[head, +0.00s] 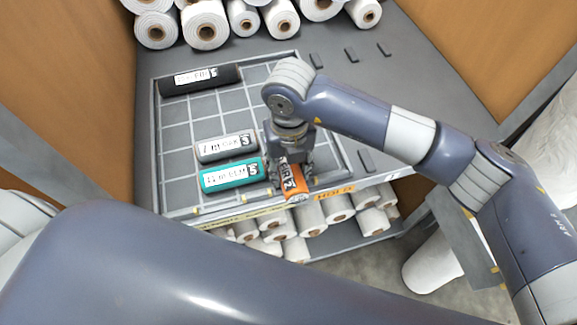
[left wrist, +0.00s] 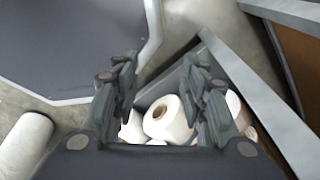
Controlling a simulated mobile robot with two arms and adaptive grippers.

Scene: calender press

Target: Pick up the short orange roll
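The short orange roll (head: 293,184) lies near the front right of the gridded tray in the head view, its length pointing towards me. My right gripper (head: 291,171) is down over it, with a finger close along each side. The gripper hides the roll's far part. I cannot tell whether the fingers press on it or whether it is off the tray. My left gripper (left wrist: 160,88) is open and empty in the left wrist view, its fingers wide apart above white rolls.
A teal roll (head: 231,175) and a grey roll (head: 226,147) lie left of my right gripper. A black roll (head: 199,79) lies at the back of the tray (head: 323,141). Wooden panels (head: 64,70) flank the table.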

